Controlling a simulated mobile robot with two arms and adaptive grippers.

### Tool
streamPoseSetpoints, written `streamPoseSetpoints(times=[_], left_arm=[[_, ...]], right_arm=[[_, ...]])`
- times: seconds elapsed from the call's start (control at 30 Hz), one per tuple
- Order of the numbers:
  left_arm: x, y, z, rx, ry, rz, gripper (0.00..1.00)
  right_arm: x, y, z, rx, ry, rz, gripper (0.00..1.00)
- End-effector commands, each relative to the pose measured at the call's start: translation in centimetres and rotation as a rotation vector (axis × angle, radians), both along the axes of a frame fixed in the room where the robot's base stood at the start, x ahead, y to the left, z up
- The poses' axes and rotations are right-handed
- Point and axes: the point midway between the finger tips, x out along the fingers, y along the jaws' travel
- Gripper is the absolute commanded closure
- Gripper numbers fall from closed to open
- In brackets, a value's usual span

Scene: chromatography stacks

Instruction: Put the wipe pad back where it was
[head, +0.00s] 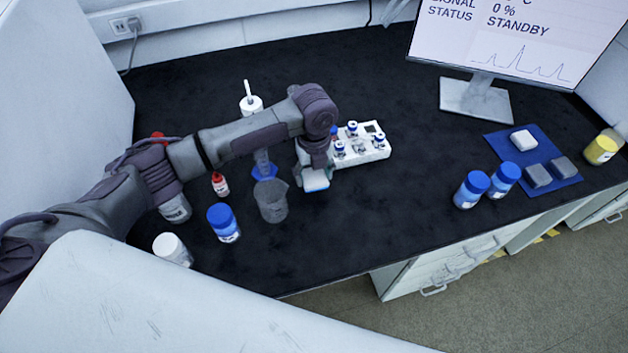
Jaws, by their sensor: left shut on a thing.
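My left gripper (314,172) is shut on a small white and light-blue block (317,184), which appears to be the wipe pad. The gripper partly covers it. It is held over the black bench, close to the front left end of the white vial rack (372,155). I cannot tell whether it touches the bench. A blue mat (549,149) lies at the right, with a white block (523,140) and two grey blocks (538,176) on it. My right gripper is not in view.
A clear beaker (271,200) stands just left of the gripper. Blue-capped bottles (471,190) stand before the mat, and a yellow bottle (600,149) stands right of it. A monitor (476,100) is behind. The bench between rack and blue-capped bottles is clear.

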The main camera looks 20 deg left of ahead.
Motion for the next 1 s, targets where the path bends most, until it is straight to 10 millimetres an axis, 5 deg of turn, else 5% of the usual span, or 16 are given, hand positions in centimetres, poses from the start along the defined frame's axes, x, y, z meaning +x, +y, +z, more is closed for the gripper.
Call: streamPoseSetpoints(times=[0.23,0.63,0.67,0.77,1.0], left_arm=[[-0.1,0.0,-3.4,0.001,0.003,0.0,0.57],[-0.1,-0.1,-4.1,0.001,0.001,0.0,0.57],[-0.1,-0.1,-4.0,0.001,0.001,0.0,0.34],[-0.1,0.0,-4.0,0.001,0.001,0.0,0.17],[-0.1,0.0,-4.0,0.001,0.001,0.0,0.14]], right_arm=[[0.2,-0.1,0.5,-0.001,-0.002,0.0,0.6],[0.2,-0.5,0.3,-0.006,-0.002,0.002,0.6],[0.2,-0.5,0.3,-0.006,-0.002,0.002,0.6],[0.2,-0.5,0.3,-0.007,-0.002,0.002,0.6],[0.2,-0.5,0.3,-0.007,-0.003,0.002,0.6]])
